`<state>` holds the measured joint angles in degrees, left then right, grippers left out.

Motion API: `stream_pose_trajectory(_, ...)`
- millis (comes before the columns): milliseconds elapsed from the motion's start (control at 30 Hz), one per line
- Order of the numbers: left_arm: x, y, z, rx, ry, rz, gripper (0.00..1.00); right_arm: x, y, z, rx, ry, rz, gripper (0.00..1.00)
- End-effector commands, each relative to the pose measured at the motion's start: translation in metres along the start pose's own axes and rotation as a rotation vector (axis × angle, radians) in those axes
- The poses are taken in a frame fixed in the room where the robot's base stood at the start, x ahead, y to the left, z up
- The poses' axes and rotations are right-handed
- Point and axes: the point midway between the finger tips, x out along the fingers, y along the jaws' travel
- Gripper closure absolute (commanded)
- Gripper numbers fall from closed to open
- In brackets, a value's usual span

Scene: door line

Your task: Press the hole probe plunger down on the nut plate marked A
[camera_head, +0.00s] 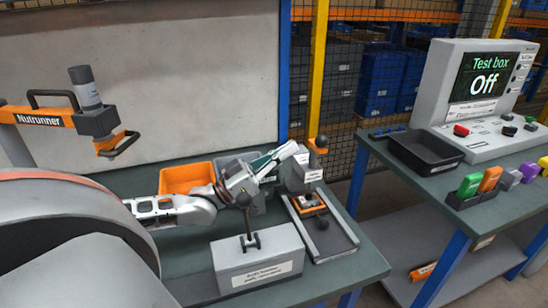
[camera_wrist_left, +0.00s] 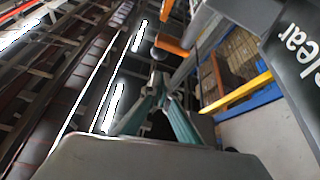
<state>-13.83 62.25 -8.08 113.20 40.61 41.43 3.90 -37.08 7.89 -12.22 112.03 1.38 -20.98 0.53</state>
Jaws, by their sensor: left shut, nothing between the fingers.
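The probe unit (camera_head: 306,173) is a grey body with a small label at the back right of the green bench. An orange part with a dark ball knob (camera_head: 321,143) stands at its top; this knob also shows in the left wrist view (camera_wrist_left: 159,54). Below it a tray-like fixture (camera_head: 343,241) holds a small orange and dark piece (camera_head: 306,202); I cannot read a mark A on it. My left gripper (camera_head: 285,153) is shut and empty, beside the probe unit and partly overlapping it. Its teal fingers meet in the left wrist view (camera_wrist_left: 160,84). My right gripper is not in view.
A grey box with a black lever (camera_head: 258,262) stands in front of my left arm. Orange (camera_head: 187,177) and grey bins sit behind it. An orange nutrunner (camera_head: 45,118) hangs at left. A test box reading Off (camera_head: 483,95) and a black tray (camera_head: 426,153) stand on the right bench.

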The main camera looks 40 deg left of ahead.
Motion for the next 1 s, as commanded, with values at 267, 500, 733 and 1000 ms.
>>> stream_pose_trajectory(267, -0.030, 0.000, 0.000, 0.001, -0.001, 0.001, 1.00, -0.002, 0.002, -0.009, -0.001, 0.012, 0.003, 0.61)
stream_pose_trajectory(500, -0.037, 0.000, -0.001, 0.001, 0.001, 0.001, 1.00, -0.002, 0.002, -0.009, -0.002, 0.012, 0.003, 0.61)
stream_pose_trajectory(733, -0.037, 0.000, -0.001, 0.001, 0.002, 0.002, 1.00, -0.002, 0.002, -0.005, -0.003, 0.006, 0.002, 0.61)
stream_pose_trajectory(1000, -0.037, 0.000, -0.001, 0.001, 0.002, 0.001, 1.00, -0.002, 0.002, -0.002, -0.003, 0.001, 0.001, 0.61)
